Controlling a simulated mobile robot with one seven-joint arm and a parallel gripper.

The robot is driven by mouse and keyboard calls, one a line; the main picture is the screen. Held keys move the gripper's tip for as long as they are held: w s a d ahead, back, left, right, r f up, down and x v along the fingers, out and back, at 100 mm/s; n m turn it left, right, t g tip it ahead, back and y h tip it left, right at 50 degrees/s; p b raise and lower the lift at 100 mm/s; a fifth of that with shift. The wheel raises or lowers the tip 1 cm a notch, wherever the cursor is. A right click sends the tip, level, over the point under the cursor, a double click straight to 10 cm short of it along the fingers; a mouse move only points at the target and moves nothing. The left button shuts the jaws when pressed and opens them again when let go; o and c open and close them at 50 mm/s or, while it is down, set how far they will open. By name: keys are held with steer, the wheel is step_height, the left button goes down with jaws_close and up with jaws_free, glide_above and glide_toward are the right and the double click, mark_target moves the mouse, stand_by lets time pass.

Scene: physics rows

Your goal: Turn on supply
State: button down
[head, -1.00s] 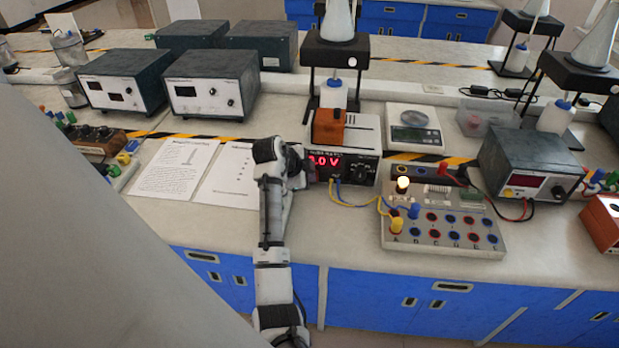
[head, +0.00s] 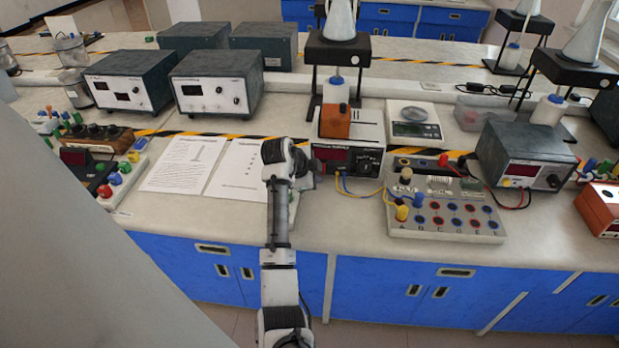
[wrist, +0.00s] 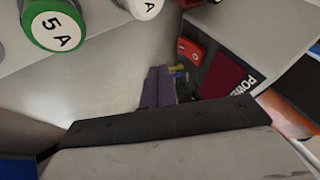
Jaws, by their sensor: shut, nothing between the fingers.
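The power supply (head: 368,128) is a light box with a dark red display (head: 333,154), a black dial (head: 367,162) and leads at its front. Its display is unlit. In the wrist view its dark panel (wrist: 228,78) shows part of the word "POWER", with a red part (wrist: 190,50) beside it that looks like a switch. My gripper (head: 309,168) is just left of the supply's front and looks apart from it. In the wrist view its fingers (wrist: 158,88) are together with nothing between them. My arm hides the supply's left front edge in part.
An orange box (head: 335,121) sits on the supply. Yellow and blue leads run right to a circuit board (head: 445,232) with an unlit bulb (head: 406,175). Paper sheets (head: 180,165) lie left. The bench front between arm and board is clear.

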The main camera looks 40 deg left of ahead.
steer(key=b+v, duration=0.3)
steer(key=v, duration=0.6)
steer(key=shift+a+r, duration=0.25)
steer(key=shift+r, duration=0.3)
